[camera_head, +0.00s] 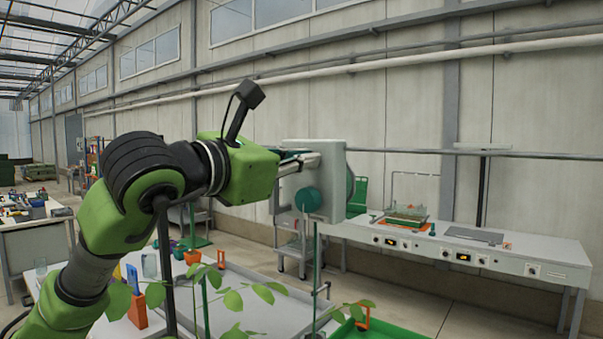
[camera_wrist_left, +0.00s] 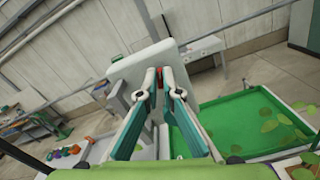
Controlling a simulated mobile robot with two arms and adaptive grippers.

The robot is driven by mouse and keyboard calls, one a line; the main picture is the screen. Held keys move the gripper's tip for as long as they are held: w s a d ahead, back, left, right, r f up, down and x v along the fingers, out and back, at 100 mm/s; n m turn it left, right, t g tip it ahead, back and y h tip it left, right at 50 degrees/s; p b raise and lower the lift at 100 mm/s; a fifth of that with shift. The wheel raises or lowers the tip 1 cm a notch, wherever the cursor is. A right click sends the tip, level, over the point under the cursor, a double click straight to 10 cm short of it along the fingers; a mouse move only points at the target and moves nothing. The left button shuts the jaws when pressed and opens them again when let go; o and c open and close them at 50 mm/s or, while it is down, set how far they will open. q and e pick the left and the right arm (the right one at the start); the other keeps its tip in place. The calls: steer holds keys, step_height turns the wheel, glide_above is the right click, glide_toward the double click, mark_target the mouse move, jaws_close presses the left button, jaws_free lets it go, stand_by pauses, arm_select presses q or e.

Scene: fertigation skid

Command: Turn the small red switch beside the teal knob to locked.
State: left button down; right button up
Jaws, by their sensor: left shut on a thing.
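A grey box-shaped panel (camera_head: 330,165) stands upright on a post in the middle of the head view; its pale face also shows in the wrist view (camera_wrist_left: 128,70). A round teal knob (camera_head: 307,199) sits low on its near side. My left gripper (camera_head: 312,160) reaches the panel from the left, above the teal knob. In the wrist view the left fingers (camera_wrist_left: 160,82) come together at the panel, with a small red piece (camera_wrist_left: 160,77), apparently the switch, between their tips. The fingers cover most of it, so its setting cannot be read. My right gripper is not in view.
Behind the panel is a long white bench (camera_head: 540,250) with small displays and a wire rack. Leafy plants stand in front of the panel, near a green tray (camera_head: 400,334). A cluttered table (camera_head: 35,235) is at the far left. Open floor lies between tray and bench.

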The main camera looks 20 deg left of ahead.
arm_select(q)
steer(key=m+b, duration=0.2)
steer(key=m, duration=0.3)
steer(key=shift+d, duration=0.1)
stand_by(0.4)
steer(key=c, duration=2.2)
jaws_free()
steer(key=v, duration=1.2)
steer(key=shift+d, duration=0.1)
